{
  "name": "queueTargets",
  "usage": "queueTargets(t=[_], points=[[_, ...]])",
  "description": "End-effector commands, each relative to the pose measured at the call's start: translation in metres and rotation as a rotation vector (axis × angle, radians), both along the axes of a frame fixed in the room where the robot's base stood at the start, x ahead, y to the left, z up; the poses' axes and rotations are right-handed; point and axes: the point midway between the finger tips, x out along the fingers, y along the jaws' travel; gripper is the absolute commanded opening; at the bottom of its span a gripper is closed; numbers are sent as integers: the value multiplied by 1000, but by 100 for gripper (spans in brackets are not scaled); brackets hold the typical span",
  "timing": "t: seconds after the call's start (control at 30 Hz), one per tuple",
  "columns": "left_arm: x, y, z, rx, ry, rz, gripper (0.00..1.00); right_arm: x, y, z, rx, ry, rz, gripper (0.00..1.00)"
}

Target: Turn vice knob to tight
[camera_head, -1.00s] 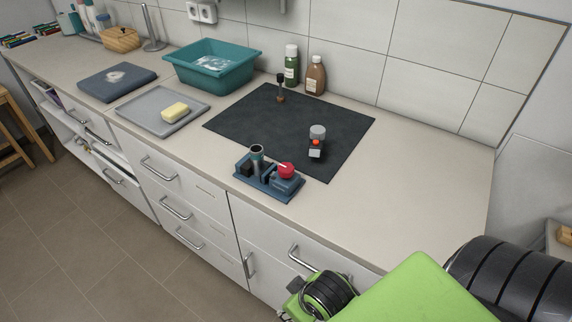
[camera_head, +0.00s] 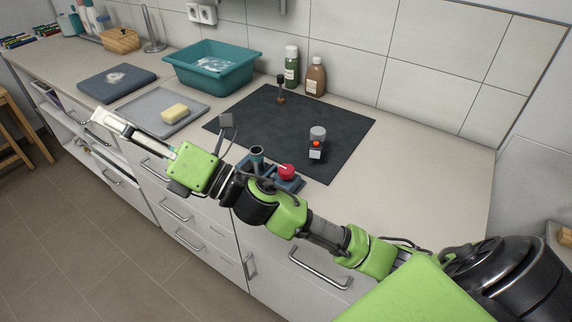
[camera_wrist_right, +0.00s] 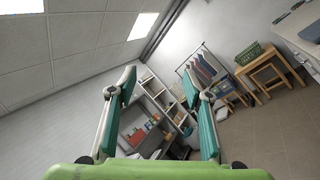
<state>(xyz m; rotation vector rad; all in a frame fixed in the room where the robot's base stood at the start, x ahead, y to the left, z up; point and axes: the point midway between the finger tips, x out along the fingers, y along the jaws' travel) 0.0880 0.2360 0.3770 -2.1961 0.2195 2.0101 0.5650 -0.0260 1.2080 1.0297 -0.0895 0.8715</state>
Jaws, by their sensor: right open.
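A small blue vice with a red ball knob (camera_head: 286,172) stands at the front edge of the counter, just off the dark mat. A grey cylinder (camera_head: 257,153) stands upright at its left end. My right arm crosses in front of the vice and hides much of its base. My right gripper (camera_head: 105,120) points up and left, beyond the vice, above the counter's front edge. It is open and empty, its two teal-lined fingers (camera_wrist_right: 160,105) spread in the right wrist view. It is clear of the knob. My left gripper is not in view.
On the dark mat (camera_head: 300,110) are a small device with a red button (camera_head: 317,143) and a dark-handled tool (camera_head: 281,88). Two bottles (camera_head: 291,66) stand behind. A teal basin (camera_head: 212,68) and grey tray with yellow sponge (camera_head: 175,113) are left. The right counter is clear.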

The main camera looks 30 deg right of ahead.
Motion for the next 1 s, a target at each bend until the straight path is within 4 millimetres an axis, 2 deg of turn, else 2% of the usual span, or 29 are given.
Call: queueTargets(t=[0.03,0.1,0.17,0.2,0.27,0.37,0.4,0.47,0.5,0.57,0.6,0.7,0.8,0.9,1.0], points=[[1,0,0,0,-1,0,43,-11,22,14,-154,-171,47,46],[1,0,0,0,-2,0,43,-31,51,18,-374,-412,117,46],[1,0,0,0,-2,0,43,-46,69,9,-563,-613,179,46],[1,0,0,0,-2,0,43,-54,76,-2,-689,-742,223,46],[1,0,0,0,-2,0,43,-61,78,-24,-878,-928,294,46],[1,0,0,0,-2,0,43,-60,56,-67,-1186,-1207,436,46],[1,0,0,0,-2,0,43,-56,39,-84,-1307,-1304,505,46],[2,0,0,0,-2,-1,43,-47,4,-105,-1482,-1429,621,46],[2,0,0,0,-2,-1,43,-39,-25,-115,-1593,-1495,710,46],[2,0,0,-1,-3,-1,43,-29,-73,-125,-1743,-1566,853,46],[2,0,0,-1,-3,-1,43,-23,-107,-126,-1828,-1593,953,46],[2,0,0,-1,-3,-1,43,-17,-185,-119,-1985,-1607,1196,46],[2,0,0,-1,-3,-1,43,-20,-244,-103,-2065,-1574,1391,46],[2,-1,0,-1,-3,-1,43,-26,-281,-91,-2098,-1534,1519,46],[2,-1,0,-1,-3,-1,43,-31,-298,-86,-2103,-1512,1582,46]])
